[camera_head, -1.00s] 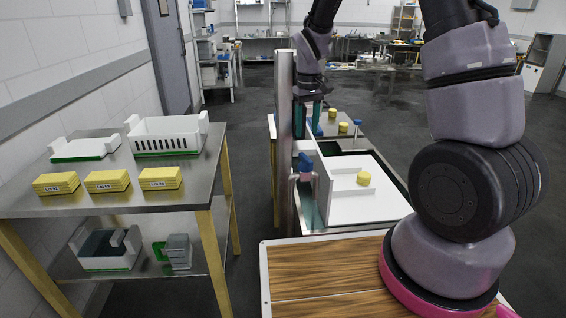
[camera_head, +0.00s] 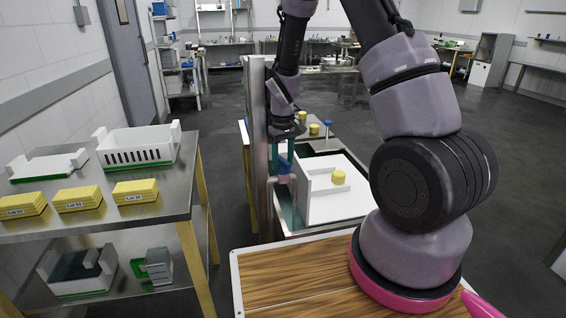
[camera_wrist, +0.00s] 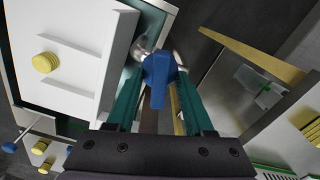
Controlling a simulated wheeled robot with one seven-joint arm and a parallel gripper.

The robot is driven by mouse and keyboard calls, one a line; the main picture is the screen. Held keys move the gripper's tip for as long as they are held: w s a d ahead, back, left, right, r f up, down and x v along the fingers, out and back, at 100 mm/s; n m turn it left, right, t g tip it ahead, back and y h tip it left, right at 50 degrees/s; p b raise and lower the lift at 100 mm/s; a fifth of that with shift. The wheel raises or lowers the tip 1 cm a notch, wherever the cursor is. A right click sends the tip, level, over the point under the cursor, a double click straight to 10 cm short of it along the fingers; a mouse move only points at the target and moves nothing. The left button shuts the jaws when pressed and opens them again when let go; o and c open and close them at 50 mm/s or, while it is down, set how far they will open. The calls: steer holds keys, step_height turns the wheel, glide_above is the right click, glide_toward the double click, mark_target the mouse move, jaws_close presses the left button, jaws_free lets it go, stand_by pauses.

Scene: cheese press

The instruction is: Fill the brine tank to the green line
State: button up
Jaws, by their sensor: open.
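The brine tank stands at the centre of the head view, with a metal rim (camera_head: 322,229) and a white lid block (camera_head: 313,195) with a yellow knob on top. A tap with a blue handle (camera_head: 284,166) sits on its left side by a metal post. In the wrist view the blue handle (camera_wrist: 158,78) lies between the two teal fingers of my gripper (camera_wrist: 160,72). My gripper (camera_head: 283,150) is open around the handle; I cannot tell whether a finger touches it. I cannot make out the green line or the liquid level.
A steel table (camera_head: 110,222) on the left bears yellow lot blocks (camera_head: 78,199) and white trays (camera_head: 136,147). A wooden-topped surface (camera_head: 280,285) is in front. More yellow knobs (camera_head: 314,129) and a blue-topped rod (camera_head: 328,127) stand behind the tank. Open floor lies to the right.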

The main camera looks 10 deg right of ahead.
mark_target(283, 160)
steer(key=shift+f, duration=0.2)
jaws_close()
steer(key=shift+m, duration=1.9)
jaws_free()
step_height(283, 160, up, 11)
